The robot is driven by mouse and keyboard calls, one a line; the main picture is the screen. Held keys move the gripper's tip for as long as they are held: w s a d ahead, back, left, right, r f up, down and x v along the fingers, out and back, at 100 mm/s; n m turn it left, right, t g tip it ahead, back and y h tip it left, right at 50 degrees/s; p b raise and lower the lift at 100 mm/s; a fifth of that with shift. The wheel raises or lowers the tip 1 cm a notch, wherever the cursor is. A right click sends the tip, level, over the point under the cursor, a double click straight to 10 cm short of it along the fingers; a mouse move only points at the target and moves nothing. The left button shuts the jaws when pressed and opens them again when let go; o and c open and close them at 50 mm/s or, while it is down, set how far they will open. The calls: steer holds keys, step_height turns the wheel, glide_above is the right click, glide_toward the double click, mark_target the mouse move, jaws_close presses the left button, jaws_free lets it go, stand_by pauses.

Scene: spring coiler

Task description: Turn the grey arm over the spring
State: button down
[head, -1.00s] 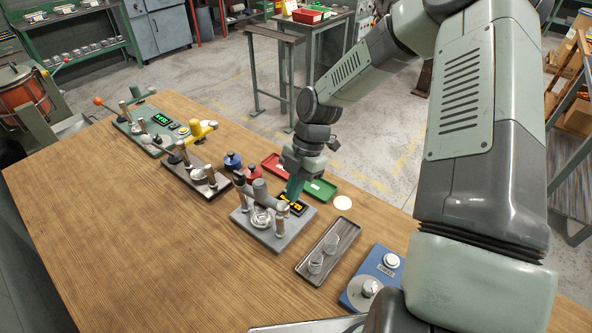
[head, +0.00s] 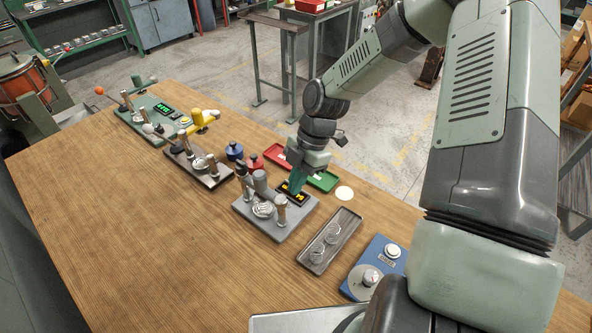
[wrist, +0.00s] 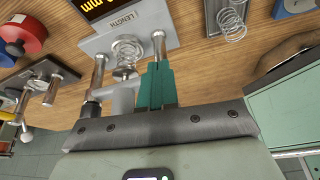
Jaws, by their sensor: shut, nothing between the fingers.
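The spring (head: 264,209) stands on a grey plate (head: 275,229) between two posts. The coil (wrist: 127,50) also shows in the wrist view. In the wrist view the grey arm (wrist: 122,100) lies just left of my fingers. My gripper (head: 297,188) is above the plate's far side, over the lit display. In the wrist view its teal fingers (wrist: 157,86) are together and empty, in front of the right post. I cannot tell whether they touch the grey arm.
A tray with two springs (head: 330,240) and a blue box with a knob (head: 375,268) are to the right. The wooden table's left front (head: 120,240) is clear.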

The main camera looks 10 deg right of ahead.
steer(key=w+d+r, duration=0.4)
steer(key=d+r, duration=0.1)
steer(key=r, duration=0.4)
steer(key=shift+d+r, duration=0.2)
steer(key=shift+d, duration=0.1)
stand_by(2.5)
